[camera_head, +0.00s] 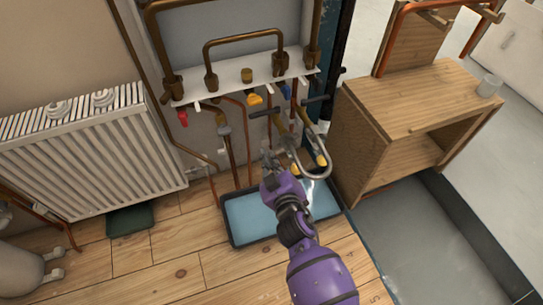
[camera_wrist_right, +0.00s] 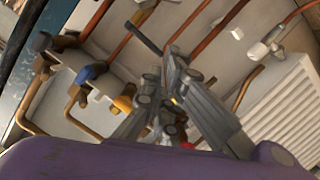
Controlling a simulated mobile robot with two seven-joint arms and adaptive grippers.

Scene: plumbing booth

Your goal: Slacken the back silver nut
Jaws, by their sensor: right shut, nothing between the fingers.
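My right gripper (camera_head: 276,160) reaches up from the bottom in the head view, in front of the pipes below the white manifold board. It is shut and empty; its grey fingers (camera_wrist_right: 172,72) converge in the wrist view. A curved silver pipe (camera_head: 326,165) with yellow-brown sections is just right of the gripper. I cannot tell which part is the back silver nut; the fingers and pipes hide some fittings. My left gripper is not in view.
A white manifold board (camera_head: 228,80) carries copper pipes and coloured valves. A tray (camera_head: 233,238) with a blue inside lies on the floor below. A white radiator (camera_head: 75,160) stands left and a wooden cabinet (camera_head: 415,100) right.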

